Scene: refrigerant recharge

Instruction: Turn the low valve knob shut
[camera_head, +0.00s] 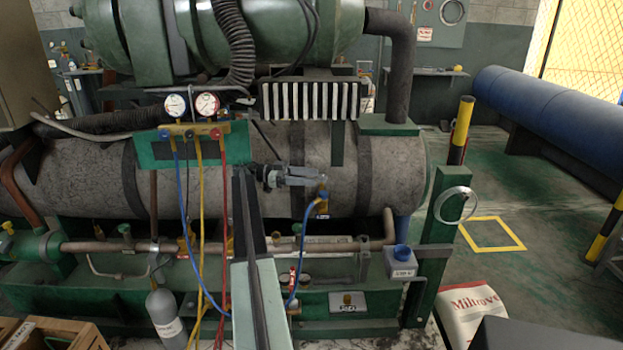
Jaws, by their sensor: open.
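A gauge manifold (183,132) is mounted on a green plate at the left of the big tank. It carries two round dials, a blue knob (165,134) on its left and a red knob (216,133) on its right. No label naming the low valve is readable; the blue knob may be it. My gripper (326,180) is in front of the tank, to the right of and lower than the manifold, pointing right. It is open, and I see nothing held in it.
Blue, yellow and red hoses (222,190) hang from the manifold. A grey box (401,266) with a blue top stands right of a pipe. A green post (430,260), a grey cylinder (165,315) and a white sack (480,305) stand nearby.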

